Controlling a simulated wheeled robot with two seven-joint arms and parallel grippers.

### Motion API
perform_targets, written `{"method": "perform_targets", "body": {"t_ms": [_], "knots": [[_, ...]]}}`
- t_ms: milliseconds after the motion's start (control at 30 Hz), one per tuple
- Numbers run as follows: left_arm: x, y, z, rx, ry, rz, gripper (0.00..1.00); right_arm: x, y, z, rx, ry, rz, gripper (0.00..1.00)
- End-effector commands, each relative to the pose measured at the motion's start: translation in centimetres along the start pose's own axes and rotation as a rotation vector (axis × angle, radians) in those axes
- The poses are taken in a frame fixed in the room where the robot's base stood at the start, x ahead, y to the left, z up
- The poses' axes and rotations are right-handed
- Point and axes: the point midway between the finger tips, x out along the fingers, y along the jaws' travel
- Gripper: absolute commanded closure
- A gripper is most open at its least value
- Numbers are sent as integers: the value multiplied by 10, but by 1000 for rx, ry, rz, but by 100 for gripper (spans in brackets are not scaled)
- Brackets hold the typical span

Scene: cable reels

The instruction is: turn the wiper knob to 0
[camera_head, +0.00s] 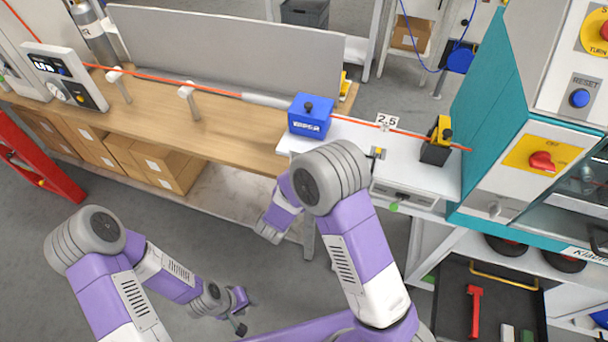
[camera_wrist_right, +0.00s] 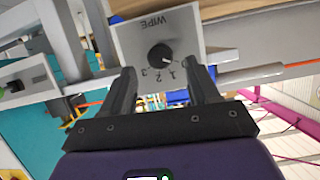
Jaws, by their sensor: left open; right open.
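The wiper knob (camera_wrist_right: 160,55) is a black round dial on a pale panel (camera_wrist_right: 190,38) lettered "WIPE", seen upside down in the right wrist view. In the head view my right arm hides that gripper and the knob. My left gripper (camera_head: 240,316) is open and empty, low over the floor.
A blue WIPER box (camera_head: 310,118) stands on the white bench end (camera_head: 345,136), with an orange cable (camera_head: 215,89) running through it. A yellow-black device (camera_head: 438,140) and a teal machine (camera_head: 500,110) stand right. A red frame (camera_head: 35,165) is at left.

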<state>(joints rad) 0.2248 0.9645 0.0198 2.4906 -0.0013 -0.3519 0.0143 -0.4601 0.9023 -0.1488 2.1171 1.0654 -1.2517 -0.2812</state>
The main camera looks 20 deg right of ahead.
Motion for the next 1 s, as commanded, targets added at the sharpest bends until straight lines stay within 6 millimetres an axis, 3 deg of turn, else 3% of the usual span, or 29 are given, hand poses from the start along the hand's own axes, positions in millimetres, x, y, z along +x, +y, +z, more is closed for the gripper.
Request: {"method": "perform_targets", "body": {"t_ms": [100,300,867,1000], "knots": [[-3,1,0,0,0,0,57,-20,-1,-1,-1,0,-3,40],[-4,2,0,0,0,0,57,-36,0,0,-1,1,0,40],[-4,1,0,0,0,0,57,-36,1,2,-2,-6,-3,40],[-4,1,0,0,0,0,57,-23,9,30,-24,-111,-51,40]]}}
